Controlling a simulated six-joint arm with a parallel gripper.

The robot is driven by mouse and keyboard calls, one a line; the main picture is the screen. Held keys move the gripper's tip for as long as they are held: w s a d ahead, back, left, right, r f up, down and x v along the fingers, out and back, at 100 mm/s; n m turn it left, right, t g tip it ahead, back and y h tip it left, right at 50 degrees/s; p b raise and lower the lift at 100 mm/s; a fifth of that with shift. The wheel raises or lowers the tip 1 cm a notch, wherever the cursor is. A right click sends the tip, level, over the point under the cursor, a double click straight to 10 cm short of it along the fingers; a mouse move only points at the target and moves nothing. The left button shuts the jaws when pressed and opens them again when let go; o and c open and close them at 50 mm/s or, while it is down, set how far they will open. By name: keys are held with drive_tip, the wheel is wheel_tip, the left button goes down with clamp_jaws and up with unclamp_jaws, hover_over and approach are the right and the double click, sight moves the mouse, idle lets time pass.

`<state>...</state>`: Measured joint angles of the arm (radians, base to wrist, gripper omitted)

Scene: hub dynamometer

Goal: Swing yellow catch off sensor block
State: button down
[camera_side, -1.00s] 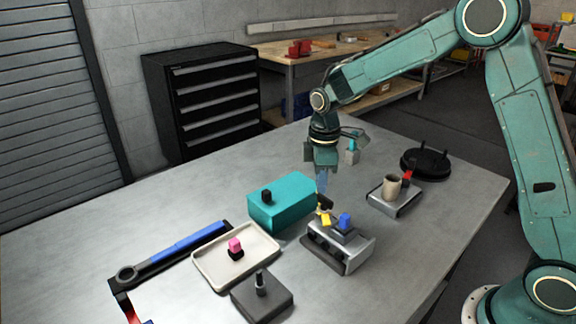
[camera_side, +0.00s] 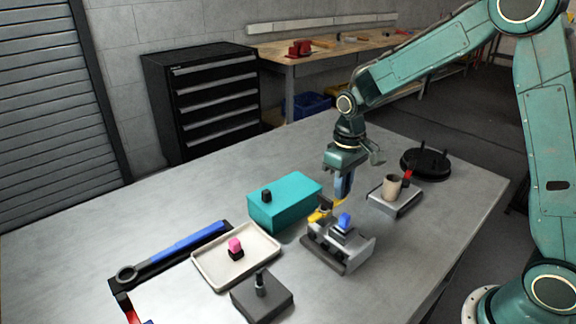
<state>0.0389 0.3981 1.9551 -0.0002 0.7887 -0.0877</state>
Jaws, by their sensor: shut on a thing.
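The sensor block (camera_side: 340,247) is a grey metal fixture on the table with a blue-topped part (camera_side: 344,220) on it. The yellow catch (camera_side: 317,215) shows at the block's back left edge, partly hidden by a dark piece beside it. My gripper (camera_side: 341,198) points down just above and behind the block. It is shut on the yellow catch, with a yellow bit showing at its fingertips. The exact contact is small and partly hidden.
A teal box (camera_side: 285,202) with a black knob stands to the left. A cream tray (camera_side: 210,277) holds a pink-topped part. A dark square block (camera_side: 262,298) is at front. A grey stand with a beige cup (camera_side: 391,187) and a black round plate (camera_side: 426,163) are at right.

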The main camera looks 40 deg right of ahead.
drive_tip(key=shift+s+m, duration=0.2)
drive_tip(key=shift+m, duration=0.2)
drive_tip(key=c, duration=1.4)
unclamp_jaws()
drive_tip(key=shift+o, duration=0.2)
drive_tip(key=shift+r, duration=0.2)
wheel_tip(320, 180, up, 14)
drive_tip(key=shift+f, duration=0.2)
drive_tip(key=shift+s, duration=0.1)
drive_tip(key=s+a+r+t, duration=0.1)
drive_tip(key=s+t, duration=0.4)
drive_tip(key=s, duration=1.7)
drive_tip(key=shift+s+a+r+t, duration=0.3)
drive_tip(key=shift+r, duration=0.1)
